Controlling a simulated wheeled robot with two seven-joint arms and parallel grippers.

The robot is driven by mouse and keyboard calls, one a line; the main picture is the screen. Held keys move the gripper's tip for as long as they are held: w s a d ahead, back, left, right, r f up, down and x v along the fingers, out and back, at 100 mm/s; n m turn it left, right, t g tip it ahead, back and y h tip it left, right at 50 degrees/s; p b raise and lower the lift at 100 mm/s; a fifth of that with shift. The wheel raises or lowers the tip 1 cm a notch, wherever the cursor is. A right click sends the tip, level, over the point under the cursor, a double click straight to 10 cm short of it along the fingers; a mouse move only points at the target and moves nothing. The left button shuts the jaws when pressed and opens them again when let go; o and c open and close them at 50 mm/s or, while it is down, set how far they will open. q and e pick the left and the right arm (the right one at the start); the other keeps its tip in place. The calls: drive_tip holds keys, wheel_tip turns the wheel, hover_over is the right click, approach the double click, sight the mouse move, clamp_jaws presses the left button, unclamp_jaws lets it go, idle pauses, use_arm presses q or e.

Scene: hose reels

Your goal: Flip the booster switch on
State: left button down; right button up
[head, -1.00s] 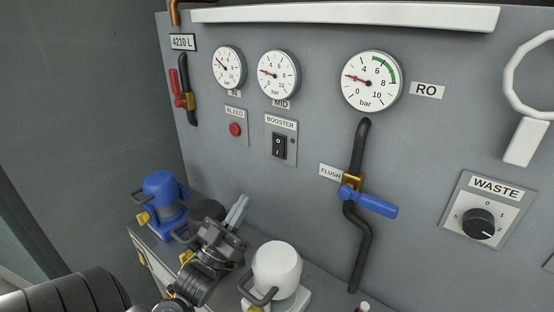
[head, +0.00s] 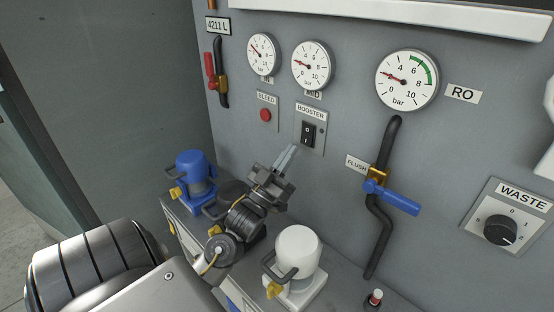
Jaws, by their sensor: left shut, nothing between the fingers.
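The booster switch (head: 308,134) is a black rocker on a grey plate (head: 319,144) under the BOOSTER label, on the grey panel. Its upper and lower marks show, but I cannot tell surely which side is pressed in. My left gripper (head: 287,156) is shut and empty, its fingertips pointing up and to the right, just below and left of the switch. In the picture the tips come close to the plate's lower left edge; I cannot tell if they touch. My right gripper is not in view.
The red BLEED button (head: 265,115) is left of the switch. The FLUSH valve's blue handle (head: 391,197) is to the right. A blue-topped housing (head: 195,173) and a white-topped one (head: 297,250) stand on the ledge below, either side of my arm.

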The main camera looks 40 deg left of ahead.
sight(306, 139)
use_arm(q)
drive_tip(key=shift+w+f, duration=0.2)
drive_tip(key=shift+w, duration=1)
drive_tip(key=shift+w+f+p, duration=0.2)
drive_tip(key=shift+w+p, duration=0.1)
drive_tip(key=shift+w, duration=0.25)
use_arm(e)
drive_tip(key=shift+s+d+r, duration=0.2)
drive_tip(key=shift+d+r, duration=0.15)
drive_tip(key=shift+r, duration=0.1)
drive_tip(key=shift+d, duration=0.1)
